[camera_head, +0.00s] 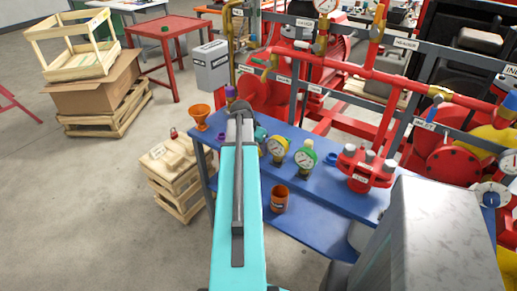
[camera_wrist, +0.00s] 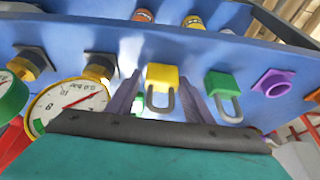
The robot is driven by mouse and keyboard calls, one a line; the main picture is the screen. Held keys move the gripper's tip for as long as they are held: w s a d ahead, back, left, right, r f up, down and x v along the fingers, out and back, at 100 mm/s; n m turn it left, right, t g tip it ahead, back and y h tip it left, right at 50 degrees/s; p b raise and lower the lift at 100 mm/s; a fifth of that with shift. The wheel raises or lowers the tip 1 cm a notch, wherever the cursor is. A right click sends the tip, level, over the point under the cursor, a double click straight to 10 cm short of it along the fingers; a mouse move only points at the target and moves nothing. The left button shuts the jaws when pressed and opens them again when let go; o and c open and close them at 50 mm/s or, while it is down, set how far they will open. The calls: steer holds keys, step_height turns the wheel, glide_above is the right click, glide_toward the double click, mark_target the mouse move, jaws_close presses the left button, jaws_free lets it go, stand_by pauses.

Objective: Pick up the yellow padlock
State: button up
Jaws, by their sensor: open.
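The yellow padlock (camera_wrist: 162,75) lies on the blue bench top (camera_wrist: 135,45) in the wrist view, its grey shackle pointing toward my gripper. My gripper (camera_wrist: 160,98) is open, with its two purple fingers on either side of the padlock's shackle. Nothing is clearly held; I cannot tell whether a finger touches the padlock. In the head view my turquoise arm reaches over the bench and hides the padlock and the fingertips.
A pressure gauge (camera_wrist: 68,102) is close on the left.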

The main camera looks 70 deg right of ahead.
stand_by(0.4)
steer(key=c, duration=0.9)
steer(key=shift+r, duration=0.15)
steer(key=shift+r+b, duration=0.65)
steer(key=shift+r, duration=0.7)
steer(key=shift+a+r, duration=0.1)
steer(key=shift+r, duration=0.15)
steer(key=shift+w+a+r+b, duration=0.1)
steer(key=shift+a+r+b, duration=0.1)
steer(key=shift+a+b, duration=2.3)
steer(key=shift+w+a+r+b, duration=0.1)
steer(key=shift+a+r+b, duration=0.15)
steer(key=shift+a+b, duration=2.25)
steer(key=shift+a+r+b, duration=0.2)
steer(key=shift+a+b, duration=2)
steer(key=shift+a, duration=0.55)
steer(key=shift+a+r, duration=0.1)
